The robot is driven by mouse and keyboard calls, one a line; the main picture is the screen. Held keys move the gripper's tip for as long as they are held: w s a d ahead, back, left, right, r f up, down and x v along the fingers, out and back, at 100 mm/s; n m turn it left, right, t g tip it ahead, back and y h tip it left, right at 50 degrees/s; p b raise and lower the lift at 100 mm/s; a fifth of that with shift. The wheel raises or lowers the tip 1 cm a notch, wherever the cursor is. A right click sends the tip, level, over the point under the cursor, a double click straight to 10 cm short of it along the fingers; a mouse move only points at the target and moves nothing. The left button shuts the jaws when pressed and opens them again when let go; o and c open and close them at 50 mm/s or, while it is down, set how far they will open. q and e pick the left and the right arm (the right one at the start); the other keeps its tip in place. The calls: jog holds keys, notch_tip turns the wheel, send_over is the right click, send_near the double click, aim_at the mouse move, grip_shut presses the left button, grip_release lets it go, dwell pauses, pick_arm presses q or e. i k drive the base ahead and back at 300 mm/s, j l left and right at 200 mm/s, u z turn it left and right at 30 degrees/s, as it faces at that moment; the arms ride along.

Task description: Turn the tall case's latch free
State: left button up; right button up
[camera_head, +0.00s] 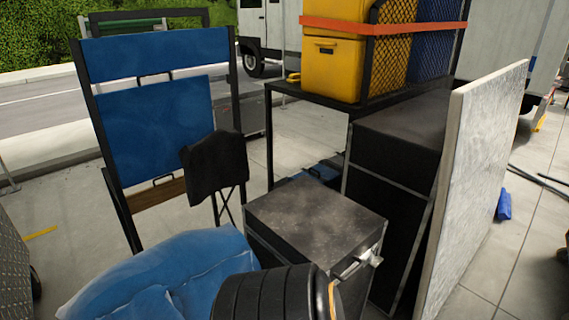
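A tall black case (388,206) with grey metal edges stands right of centre, partly behind a white-grey panel and a lower case. No latch shows on the part of it I can see. The lower black case (315,208) with a scuffed top stands in front of it. A small silver metal fitting (356,265) sticks out at the lower case's right front side; I cannot tell if it is a latch, or how it is turned. Neither of my grippers can be made out in the head view.
A black ribbed round object (262,296) and a blue padded bundle (165,272) fill the near foreground. The large panel (475,180) leans at the right. A black rack holds yellow cases (333,68) under an orange strap. Blue folding chairs (155,120) stand left.

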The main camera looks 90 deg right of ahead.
aim_at(375, 261)
jog(key=k+l+z, duration=0.1)
jog(key=z, duration=3.35)
